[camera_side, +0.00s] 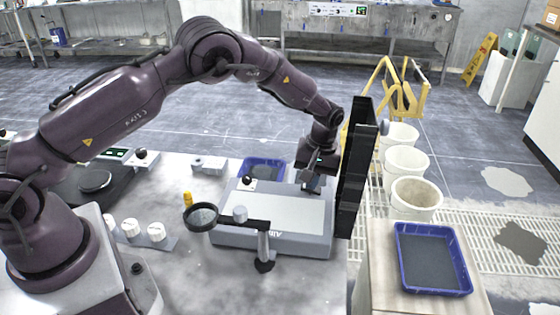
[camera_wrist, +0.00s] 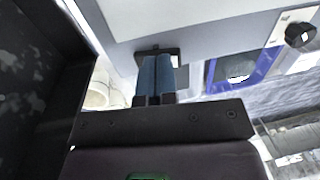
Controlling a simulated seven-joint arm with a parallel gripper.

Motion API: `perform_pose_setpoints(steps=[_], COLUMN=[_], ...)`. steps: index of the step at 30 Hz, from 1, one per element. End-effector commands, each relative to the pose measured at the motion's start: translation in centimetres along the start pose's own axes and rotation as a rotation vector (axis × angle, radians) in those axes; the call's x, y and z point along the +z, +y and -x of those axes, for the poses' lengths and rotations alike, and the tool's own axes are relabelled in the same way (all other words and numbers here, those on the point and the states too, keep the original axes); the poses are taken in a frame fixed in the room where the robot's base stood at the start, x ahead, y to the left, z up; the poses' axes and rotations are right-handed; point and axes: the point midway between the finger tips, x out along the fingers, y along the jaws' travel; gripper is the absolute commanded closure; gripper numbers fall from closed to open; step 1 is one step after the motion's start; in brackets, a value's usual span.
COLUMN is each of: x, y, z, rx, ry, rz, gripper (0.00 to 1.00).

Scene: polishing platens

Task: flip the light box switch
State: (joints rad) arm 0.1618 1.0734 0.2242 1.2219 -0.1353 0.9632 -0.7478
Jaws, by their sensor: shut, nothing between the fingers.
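The light box (camera_side: 232,237) is a low grey box with a pale panel on top, lying on the bench in the side view. Its grey body also fills the upper middle of the wrist view (camera_wrist: 205,22). A small dark fitting (camera_wrist: 174,51), which looks like the switch, sits on the box's edge there. My gripper (camera_side: 311,187) is over the box's far right corner. In the wrist view its two blue fingers (camera_wrist: 155,62) are shut together, empty, with their tips at the dark fitting. The fingers partly hide it; I cannot tell contact or the switch's position.
A tall black panel (camera_side: 356,165) stands close to the right of my gripper. A magnifier (camera_side: 202,217) on a stand is in front of the box. A blue tray (camera_side: 250,163) lies behind it. White buckets (camera_side: 415,200) and another blue tray (camera_side: 468,290) are at right.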

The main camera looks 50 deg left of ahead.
Motion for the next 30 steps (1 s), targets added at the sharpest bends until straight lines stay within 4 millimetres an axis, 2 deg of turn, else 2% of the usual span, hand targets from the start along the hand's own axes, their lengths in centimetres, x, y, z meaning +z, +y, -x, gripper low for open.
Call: perform_pose_setpoints(steps=[1,3,13,24,30], x=[-0.4,-0.3,3.0,7.7,8.9], y=[0.2,-0.3,-4.6,-9.7,-11.1], z=[1.5,3.0,8.1,10.2,10.8], rx=[0.014,0.014,0.012,0.009,0.009], ry=[0.013,0.017,0.02,0.019,0.021], rz=[0.002,0.005,0.006,0.007,0.006], gripper=[1.0,1.0,1.0,1.0,1.0])
